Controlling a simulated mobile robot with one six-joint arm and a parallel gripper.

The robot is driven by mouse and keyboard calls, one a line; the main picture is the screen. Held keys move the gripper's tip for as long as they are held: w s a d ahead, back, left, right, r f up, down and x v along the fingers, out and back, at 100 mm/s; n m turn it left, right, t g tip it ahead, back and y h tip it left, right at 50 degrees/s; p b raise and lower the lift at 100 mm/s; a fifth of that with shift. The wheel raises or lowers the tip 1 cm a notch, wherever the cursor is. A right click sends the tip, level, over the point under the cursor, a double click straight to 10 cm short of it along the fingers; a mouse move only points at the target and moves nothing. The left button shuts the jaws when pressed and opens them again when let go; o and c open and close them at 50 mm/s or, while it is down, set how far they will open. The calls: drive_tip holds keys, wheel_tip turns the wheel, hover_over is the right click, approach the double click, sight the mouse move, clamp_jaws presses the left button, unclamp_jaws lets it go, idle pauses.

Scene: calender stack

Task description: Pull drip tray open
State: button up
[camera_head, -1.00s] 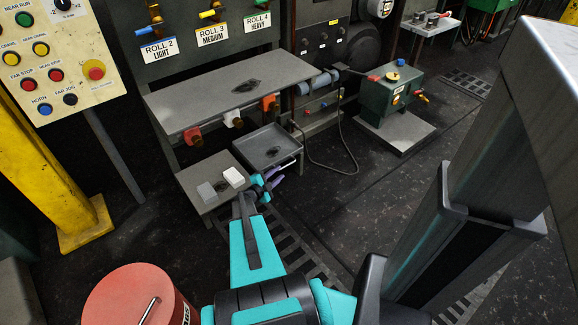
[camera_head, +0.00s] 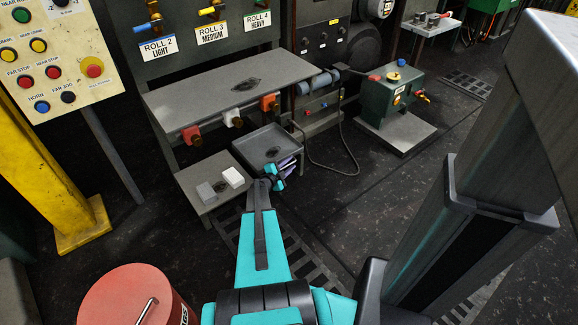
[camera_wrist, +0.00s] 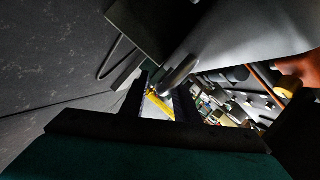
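The drip tray (camera_head: 259,139) is a shallow grey metal pan with a dark stain, low under the front of the machine's grey shelf. My gripper (camera_head: 284,168) is at its front edge, over the handle area, and hides most of the handle in the head view. In the wrist view a shiny metal bar (camera_wrist: 178,76), which looks like the tray's handle, reaches between my two dark fingertips (camera_wrist: 163,98). The fingers stand apart with a gap showing between them. I cannot tell whether either finger touches the bar.
A red drum (camera_head: 125,290) stands front left. Floor right of the tray is mostly clear.

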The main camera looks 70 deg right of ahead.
clamp_jaws()
drive_tip(key=shift+a, duration=0.2)
